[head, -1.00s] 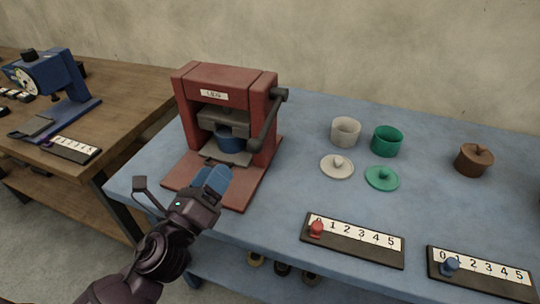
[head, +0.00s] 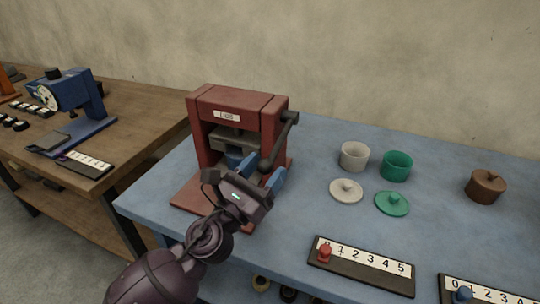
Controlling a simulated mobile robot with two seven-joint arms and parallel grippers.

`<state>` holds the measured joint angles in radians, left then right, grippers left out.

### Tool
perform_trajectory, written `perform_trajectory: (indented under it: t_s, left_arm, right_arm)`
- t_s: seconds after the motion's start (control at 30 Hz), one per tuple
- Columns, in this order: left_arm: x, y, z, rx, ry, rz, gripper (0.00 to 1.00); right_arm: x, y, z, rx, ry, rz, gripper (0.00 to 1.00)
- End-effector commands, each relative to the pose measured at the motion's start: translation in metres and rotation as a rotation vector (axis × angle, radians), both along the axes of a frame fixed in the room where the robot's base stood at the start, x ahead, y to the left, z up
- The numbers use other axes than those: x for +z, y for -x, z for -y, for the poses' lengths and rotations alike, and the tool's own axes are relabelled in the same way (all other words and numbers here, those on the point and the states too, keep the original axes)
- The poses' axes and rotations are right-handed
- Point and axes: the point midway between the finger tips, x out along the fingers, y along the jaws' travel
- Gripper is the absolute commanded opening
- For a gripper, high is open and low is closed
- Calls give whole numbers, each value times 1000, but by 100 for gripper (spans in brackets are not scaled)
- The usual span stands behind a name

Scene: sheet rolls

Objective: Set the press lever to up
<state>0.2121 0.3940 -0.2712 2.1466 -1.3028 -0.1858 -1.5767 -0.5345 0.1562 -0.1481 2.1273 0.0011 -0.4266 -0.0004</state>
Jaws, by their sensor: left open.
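The red press (head: 242,103) stands on the blue table. Its dark grey lever (head: 278,144) runs from a pivot at the upper right of the frame down toward the front, with its end low. My left gripper (head: 261,171) is open in front of the press, its blue-tipped fingers spread near the lever's lower end. One finger is right of that end and the other appears to its left; I cannot tell whether either touches it. The gripper partly hides the press opening and the blue pot inside it. My right gripper is not in view.
To the right stand a white pot (head: 354,156), a green pot (head: 396,166), their lids, and a brown lidded pot (head: 485,187). A number strip with a red peg (head: 324,253) lies at the front. A blue machine (head: 75,95) stands on the wooden table at left.

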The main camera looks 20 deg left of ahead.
Motion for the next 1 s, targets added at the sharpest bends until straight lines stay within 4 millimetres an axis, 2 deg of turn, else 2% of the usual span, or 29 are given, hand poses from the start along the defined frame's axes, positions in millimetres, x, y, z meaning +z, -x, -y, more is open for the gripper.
perform_trajectory:
  t_s: [0.03, 0.23, 0.63, 1.0]
  left_arm:
    - [7, -6, 2, 0, -1, 5, 58]
    - [10, -23, 7, 0, 1, 0, 58]
    - [10, -27, 9, 1, 0, -3, 57]
    - [10, -26, 9, -2, 1, -4, 0]
  right_arm:
    - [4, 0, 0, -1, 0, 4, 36]
    - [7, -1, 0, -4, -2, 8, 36]
    - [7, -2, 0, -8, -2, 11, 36]
    - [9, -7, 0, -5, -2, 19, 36]
